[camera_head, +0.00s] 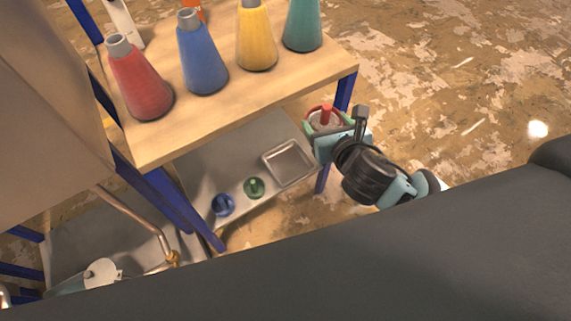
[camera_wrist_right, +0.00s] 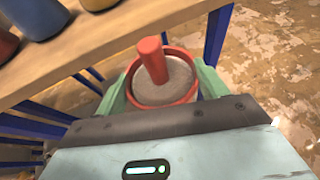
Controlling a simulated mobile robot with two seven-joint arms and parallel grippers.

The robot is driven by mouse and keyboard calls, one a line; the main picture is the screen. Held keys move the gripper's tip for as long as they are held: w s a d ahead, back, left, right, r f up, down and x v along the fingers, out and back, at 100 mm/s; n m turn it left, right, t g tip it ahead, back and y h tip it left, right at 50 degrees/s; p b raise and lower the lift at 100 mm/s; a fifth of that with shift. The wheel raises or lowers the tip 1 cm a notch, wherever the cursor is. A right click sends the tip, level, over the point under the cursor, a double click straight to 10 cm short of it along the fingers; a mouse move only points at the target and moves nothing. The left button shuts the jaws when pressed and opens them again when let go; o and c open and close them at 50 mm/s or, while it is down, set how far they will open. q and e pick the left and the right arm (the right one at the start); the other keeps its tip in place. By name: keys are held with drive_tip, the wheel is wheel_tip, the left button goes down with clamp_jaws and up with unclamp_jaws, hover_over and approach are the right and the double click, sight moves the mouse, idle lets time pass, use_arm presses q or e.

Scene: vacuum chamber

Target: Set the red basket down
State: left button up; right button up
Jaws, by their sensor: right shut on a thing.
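The red basket (camera_head: 326,114) is a small round holder with a red rim, a grey inside and an upright red post. It also shows in the right wrist view (camera_wrist_right: 152,62), level between two pale green fingers. My right gripper (camera_head: 321,128) is shut on it, with one finger on each side of the rim. The basket is held beside the right end of the shelf unit, near a blue leg. Its underside is hidden.
The lower grey shelf (camera_head: 208,166) holds an empty square metal tray (camera_head: 288,163), a green round item (camera_head: 254,187) and a blue one (camera_head: 222,204). The wooden top (camera_head: 240,98) carries several coloured conical bottles. Blue legs (camera_head: 344,92) frame the unit.

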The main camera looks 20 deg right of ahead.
use_arm(q)
wheel_tip(320, 180, down, 23)
drive_tip(key=a+g+b, duration=0.1)
drive_tip(key=b, duration=2.3)
drive_tip(key=shift+s, duration=0.35)
use_arm(e)
drive_tip(key=w+a+f+n+y, duration=0.1)
drive_tip(key=w+a+f, duration=0.1)
drive_tip(key=f, duration=1.3)
drive_tip(key=w+a+f+n+y, duration=0.1)
drive_tip(key=a+f, duration=0.3)
drive_tip(key=f, duration=1.1)
drive_tip(key=w+a+f+n+y, duration=0.1)
drive_tip(key=w+a+f+y, duration=0.1)
drive_tip(key=f, duration=1.2)
drive_tip(key=shift+x, duration=1)
drive_tip(key=shift+a, duration=0.2)
